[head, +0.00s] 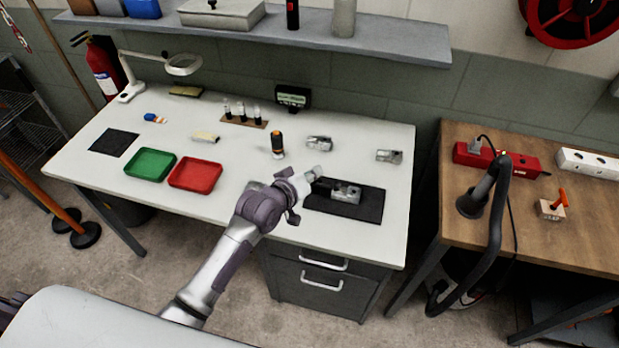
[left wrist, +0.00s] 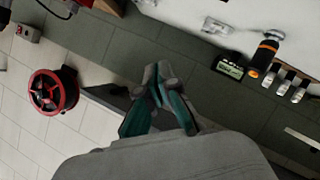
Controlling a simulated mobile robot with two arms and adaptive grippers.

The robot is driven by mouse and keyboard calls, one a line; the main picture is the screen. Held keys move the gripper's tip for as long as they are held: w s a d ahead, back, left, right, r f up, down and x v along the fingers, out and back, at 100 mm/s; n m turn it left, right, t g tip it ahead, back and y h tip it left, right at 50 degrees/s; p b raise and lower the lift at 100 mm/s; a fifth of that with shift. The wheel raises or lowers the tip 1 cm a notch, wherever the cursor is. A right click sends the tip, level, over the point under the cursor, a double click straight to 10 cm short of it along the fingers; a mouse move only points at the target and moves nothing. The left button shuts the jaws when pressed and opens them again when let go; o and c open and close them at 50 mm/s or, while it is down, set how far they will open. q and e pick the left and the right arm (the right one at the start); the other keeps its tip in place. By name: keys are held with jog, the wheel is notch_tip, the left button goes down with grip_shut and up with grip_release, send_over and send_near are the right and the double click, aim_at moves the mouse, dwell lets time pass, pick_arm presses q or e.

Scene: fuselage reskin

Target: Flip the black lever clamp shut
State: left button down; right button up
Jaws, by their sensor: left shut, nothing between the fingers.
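A grey metal block (head: 346,193) sits on the black mat (head: 318,207) at the front right of the white table. A small dark part (head: 325,184) shows at its left side; it may be the black lever clamp, but it is too small to tell its position. My left gripper (head: 314,174) is over the mat's back left edge, left of the block. In the left wrist view the left gripper's (left wrist: 157,78) teal-padded fingers are together, with nothing between them. My right gripper is not in view.
Red (head: 195,174) and green (head: 150,164) trays lie to the left. The wooden bench (head: 550,240) stands to the right across a gap.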

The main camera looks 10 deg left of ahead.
pick_arm(q)
jog(key=shift+s+a+r, duration=0.1)
jog(key=shift+s+r, duration=0.35)
jog(key=shift+s, duration=0.4)
jog(key=shift+s+r, duration=0.4)
jog(key=shift+s, duration=0.4)
